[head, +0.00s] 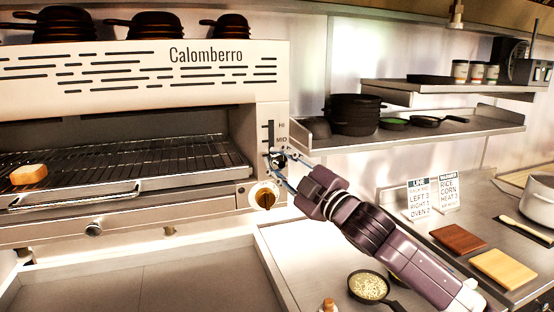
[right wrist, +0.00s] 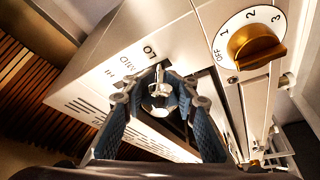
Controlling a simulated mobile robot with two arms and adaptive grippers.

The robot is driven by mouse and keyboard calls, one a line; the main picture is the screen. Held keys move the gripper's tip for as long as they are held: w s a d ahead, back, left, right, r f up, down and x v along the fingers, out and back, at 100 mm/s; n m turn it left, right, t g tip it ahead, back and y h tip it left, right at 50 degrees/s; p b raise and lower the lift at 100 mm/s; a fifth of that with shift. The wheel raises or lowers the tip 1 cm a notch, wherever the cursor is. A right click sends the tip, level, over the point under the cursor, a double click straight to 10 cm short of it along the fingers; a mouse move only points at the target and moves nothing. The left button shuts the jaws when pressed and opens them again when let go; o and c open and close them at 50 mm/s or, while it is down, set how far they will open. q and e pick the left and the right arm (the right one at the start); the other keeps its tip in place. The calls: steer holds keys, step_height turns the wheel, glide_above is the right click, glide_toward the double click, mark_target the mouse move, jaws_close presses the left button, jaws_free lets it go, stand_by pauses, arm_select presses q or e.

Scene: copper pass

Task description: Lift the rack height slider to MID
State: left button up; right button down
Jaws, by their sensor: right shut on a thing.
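The rack height slider is on the right front panel of the Calomberro oven (head: 205,75). Its dark slot (head: 270,133) runs up beside the HI and MID marks. The slider knob (head: 279,159) sits below the MID mark in the head view, and the gripper partly covers that spot. In the right wrist view the round metal knob (right wrist: 160,92) is between the two blue-padded fingers, closest to the LO mark. My right gripper (head: 281,168) is shut on the knob, reaching in from the lower right. My left gripper is not in view.
A brass dial (head: 264,196) is just below the gripper; it also shows in the right wrist view (right wrist: 254,46). The rack (head: 120,160) holds a piece of bread (head: 29,174). A pan (head: 369,287) stands below my right arm. A shelf (head: 420,132) is to the right.

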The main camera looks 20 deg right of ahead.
mark_target(267, 138)
step_height(267, 138, up, 4)
steer(key=shift+r+p, duration=0.15)
steer(key=shift+p, duration=1.05)
steer(key=c, duration=1.6)
jaws_free()
steer(key=shift+s+f, duration=0.1)
steer(key=shift+f, duration=0.15)
steer(key=shift+o, duration=0.4)
steer(key=shift+f, duration=0.15)
steer(key=shift+s+d+f, duration=0.1)
steer(key=shift+s, duration=0.1)
steer(key=v, duration=1.1)
steer(key=shift+s, duration=0.3)
